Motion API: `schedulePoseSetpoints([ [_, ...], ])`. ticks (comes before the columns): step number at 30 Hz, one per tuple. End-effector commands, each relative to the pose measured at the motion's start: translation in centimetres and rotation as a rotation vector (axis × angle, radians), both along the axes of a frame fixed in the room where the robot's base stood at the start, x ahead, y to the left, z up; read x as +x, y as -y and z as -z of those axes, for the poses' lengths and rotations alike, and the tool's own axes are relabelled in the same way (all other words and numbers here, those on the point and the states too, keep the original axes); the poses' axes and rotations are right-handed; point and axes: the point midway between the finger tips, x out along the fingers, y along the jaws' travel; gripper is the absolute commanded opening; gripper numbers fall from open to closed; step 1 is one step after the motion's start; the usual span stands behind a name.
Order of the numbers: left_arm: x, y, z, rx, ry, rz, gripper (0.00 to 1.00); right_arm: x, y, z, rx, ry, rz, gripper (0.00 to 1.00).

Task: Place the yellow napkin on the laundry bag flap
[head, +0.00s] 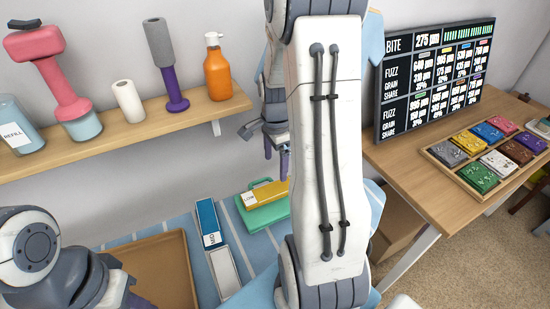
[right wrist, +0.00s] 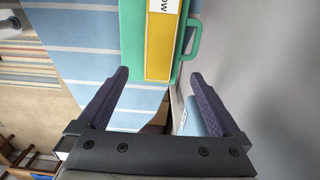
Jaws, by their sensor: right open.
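A flat yellow piece with a white label (head: 264,194) lies on a green case with a handle (head: 264,218) on the striped blue cover. Both show in the right wrist view, the yellow piece (right wrist: 161,45) on the green case (right wrist: 130,50); I cannot tell whether it is the napkin. Another yellow folded piece (head: 467,141) lies in the tray at right. I cannot make out a laundry bag flap for sure. My right gripper (head: 275,155) is open and empty above the green case, its purple fingers (right wrist: 160,78) pointing towards it. My left arm shows at lower left, its fingers out of view.
A blue box (head: 208,222) and a pale box (head: 224,272) lie beside a brown tray (head: 160,262). A wall shelf (head: 110,136) holds bottles and dumbbell-like items. A desk (head: 408,157) carries a price board (head: 435,72) and a wooden tray (head: 440,158) of coloured pieces.

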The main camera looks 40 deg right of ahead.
Motion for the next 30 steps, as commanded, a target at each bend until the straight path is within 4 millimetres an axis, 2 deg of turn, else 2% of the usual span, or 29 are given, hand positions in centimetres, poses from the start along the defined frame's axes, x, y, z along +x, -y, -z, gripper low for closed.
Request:
schedulePoseSetpoints([
  [3,0.0,0.0,0.2,0.000,0.000,0.000,0.27,0.1,0.1,-1.5,-0.002,0.003,0.000,1.00],
  [6,0.0,0.0,0.3,0.000,0.000,0.000,0.27,0.0,0.0,-2.1,0.000,0.000,0.000,1.00],
  [11,0.0,0.0,0.2,0.000,0.000,0.000,0.27,0.0,0.0,-2.4,0.000,0.000,-0.001,1.00],
  [14,0.0,0.0,0.2,0.000,0.000,0.000,0.27,0.2,-0.9,-2.6,0.001,0.002,-0.046,1.00],
  [17,0.0,0.0,0.2,0.000,0.000,0.000,0.27,0.6,-3.8,-3.3,0.001,0.007,-0.195,1.00],
  [22,0.0,0.0,0.2,0.000,0.000,0.000,0.27,0.2,-12.1,-5.3,0.006,0.026,-0.663,1.00],
  [26,0.0,0.0,0.2,0.000,0.000,0.000,0.27,-1.9,-18.4,-6.5,0.011,0.039,-1.056,1.00],
  [30,0.0,0.0,0.2,0.000,0.000,0.000,0.27,-5.5,-23.9,-7.5,0.018,0.058,-1.479,1.00],
])
